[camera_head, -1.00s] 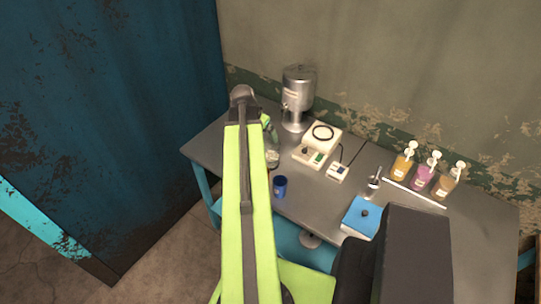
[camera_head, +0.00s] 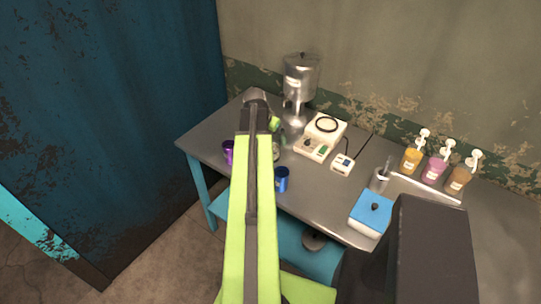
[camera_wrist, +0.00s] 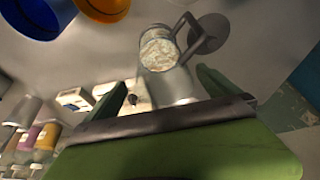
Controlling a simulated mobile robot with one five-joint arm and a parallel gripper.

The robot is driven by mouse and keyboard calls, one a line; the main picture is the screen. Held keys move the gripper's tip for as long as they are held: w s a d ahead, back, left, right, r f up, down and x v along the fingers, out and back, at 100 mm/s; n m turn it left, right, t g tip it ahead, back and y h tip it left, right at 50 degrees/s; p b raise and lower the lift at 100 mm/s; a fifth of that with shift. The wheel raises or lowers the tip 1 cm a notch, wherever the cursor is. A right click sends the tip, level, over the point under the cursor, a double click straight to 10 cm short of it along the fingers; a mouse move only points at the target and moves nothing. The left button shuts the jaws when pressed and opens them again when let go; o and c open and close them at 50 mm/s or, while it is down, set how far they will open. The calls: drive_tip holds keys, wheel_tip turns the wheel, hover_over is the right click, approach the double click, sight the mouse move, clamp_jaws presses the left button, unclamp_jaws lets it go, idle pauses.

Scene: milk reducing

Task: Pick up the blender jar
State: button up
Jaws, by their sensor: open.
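What looks like the blender jar (camera_wrist: 160,52) is a pale cylinder with a handle and light, lumpy contents. It stands at the upper middle of the wrist view. In the head view a small part of it (camera_head: 276,153) shows beside my arm; the rest is hidden. My gripper (camera_wrist: 162,79) is open, its two green fingers spread on either side of the jar's near part in the wrist view. I cannot tell whether they touch it. In the head view my gripper (camera_head: 277,130) is mostly hidden behind my arm, above the table's left part.
On the grey table (camera_head: 330,196) stand a blue cup (camera_head: 281,180), a purple cup (camera_head: 228,150), a steel urn (camera_head: 300,85), a white appliance (camera_head: 322,135), a small scale (camera_head: 342,163), a blue-topped box (camera_head: 371,211) and pump bottles (camera_head: 436,165). A dark blue wall is at left.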

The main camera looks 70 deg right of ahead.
drive_tip(key=b+x, duration=0.5)
drive_tip(key=shift+w+f, duration=0.15)
drive_tip(key=shift+r, duration=0.2)
drive_tip(key=c, duration=1.8)
